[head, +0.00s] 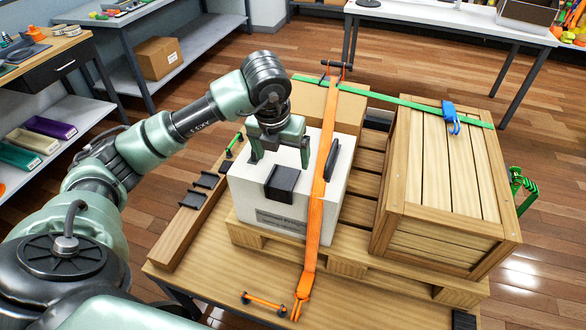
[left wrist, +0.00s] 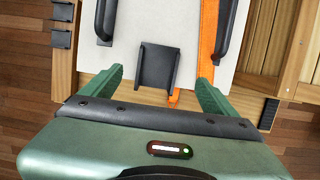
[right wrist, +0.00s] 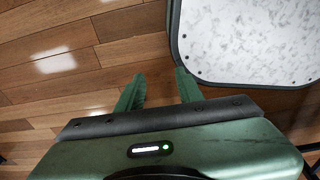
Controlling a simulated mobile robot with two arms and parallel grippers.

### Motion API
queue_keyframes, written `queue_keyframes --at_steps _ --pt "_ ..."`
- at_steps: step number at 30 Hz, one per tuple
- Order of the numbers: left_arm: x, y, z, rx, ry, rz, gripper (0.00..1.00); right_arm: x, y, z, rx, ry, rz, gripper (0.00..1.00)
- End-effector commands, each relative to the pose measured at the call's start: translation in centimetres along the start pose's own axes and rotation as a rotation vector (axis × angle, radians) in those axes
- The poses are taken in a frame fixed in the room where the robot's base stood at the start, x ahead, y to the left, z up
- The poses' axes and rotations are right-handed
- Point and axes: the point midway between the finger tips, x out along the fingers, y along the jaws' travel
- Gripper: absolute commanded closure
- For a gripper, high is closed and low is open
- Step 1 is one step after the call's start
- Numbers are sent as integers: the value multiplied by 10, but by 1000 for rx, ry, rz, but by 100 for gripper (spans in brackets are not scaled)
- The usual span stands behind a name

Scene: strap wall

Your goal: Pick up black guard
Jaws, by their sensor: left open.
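A black guard (head: 283,183), a bent plate, sits on the upper front edge of the white box (head: 258,203). My left gripper (head: 279,156) is open and empty above the box, fingers pointing down. In the left wrist view the guard (left wrist: 157,66) lies between and just beyond the lines of the two open fingers (left wrist: 160,76); I cannot tell whether they touch anything. Several similar black guards (head: 191,199) lie along the wooden beam at the left. My right gripper (right wrist: 161,88) is empty, its fingers apart, above the floor.
An orange strap (head: 321,185) runs over the white box close to the guard's right. Black upright handles (head: 332,158) stand on the box top. A wooden crate (head: 440,170) with a green strap (head: 420,105) stands right. A light-topped surface (right wrist: 250,40) is near my right gripper.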

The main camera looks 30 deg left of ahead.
Motion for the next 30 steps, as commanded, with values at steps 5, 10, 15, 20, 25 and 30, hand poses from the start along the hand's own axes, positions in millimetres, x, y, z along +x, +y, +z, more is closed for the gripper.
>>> queue_keyframes --at_steps 5,10,15,20,25,30 --pt "20 0 -1 3 6 -2 11 -10 -8 39 1 -55 -10 64" --pt "43 2 -1 3 8 -3 11 -26 -14 62 2 -91 -17 64" --pt "65 2 -1 4 5 -4 11 -27 -12 43 2 -65 -14 64" --pt "71 2 0 5 2 -5 11 -25 -8 18 2 -27 -10 64" --pt "70 1 0 5 2 -6 11 -25 -8 21 2 -32 -10 64" --pt "71 1 -1 5 2 -6 11 -25 -10 32 2 -48 -13 64"
